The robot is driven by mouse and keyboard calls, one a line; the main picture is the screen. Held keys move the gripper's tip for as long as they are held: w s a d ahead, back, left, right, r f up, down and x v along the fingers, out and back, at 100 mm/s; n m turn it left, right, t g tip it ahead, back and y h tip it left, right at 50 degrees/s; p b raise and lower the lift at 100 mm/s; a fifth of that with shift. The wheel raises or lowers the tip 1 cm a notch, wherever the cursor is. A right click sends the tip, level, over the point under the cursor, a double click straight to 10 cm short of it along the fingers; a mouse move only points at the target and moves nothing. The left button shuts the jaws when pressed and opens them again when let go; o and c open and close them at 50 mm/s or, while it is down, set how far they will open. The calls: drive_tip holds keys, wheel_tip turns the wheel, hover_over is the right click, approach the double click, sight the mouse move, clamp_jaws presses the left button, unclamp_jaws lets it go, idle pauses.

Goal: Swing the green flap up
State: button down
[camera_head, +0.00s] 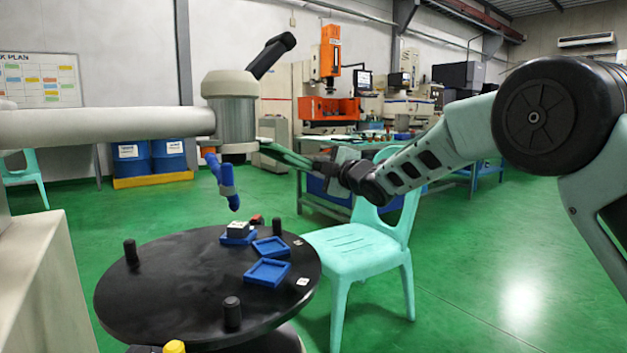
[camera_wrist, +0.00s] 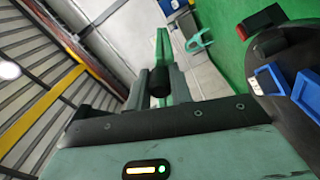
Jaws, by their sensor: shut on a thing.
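The green flap (camera_head: 284,154) shows edge-on as a narrow green strip beside the grey cylindrical head, tilted slightly down to the right. In the wrist view the flap (camera_wrist: 162,45) is a bright green strip beyond my fingers. My gripper (camera_head: 320,164) is at the flap's right end. In the wrist view my gripper (camera_wrist: 159,88) has its two fingers on either side of a dark round knob (camera_wrist: 160,80), shut on it. The knob lines up with the flap; how they join is hidden. The flap's hinge is not clear.
A grey cylindrical head (camera_head: 233,110) with a blue hanging nozzle (camera_head: 226,185) stands left of the flap. Below is a round black table (camera_head: 180,290) with blue trays (camera_head: 268,272) and black posts. A mint chair (camera_head: 352,243) stands below my forearm. Green floor lies open at right.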

drive_tip(key=r+n, duration=0.5)
drive_tip(key=d+r+n, duration=0.1)
drive_tip(key=r+n, duration=0.1)
drive_tip(key=shift+w+r, duration=0.3)
drive_tip(key=shift+r, duration=0.05)
drive_tip(key=s+a+r+n+b, duration=0.2)
drive_tip(key=a+r+n, duration=0.3)
drive_tip(key=r+n, duration=0.3)
drive_tip(key=shift+s+a+r+n, duration=0.35)
drive_tip(key=shift+s+n, duration=0.55)
drive_tip(key=shift+n, duration=0.8)
drive_tip(key=shift+f, duration=0.1)
drive_tip(key=c, duration=1.3)
unclamp_jaws()
drive_tip(key=shift+o, duration=0.2)
drive_tip(key=shift+s+d, duration=0.1)
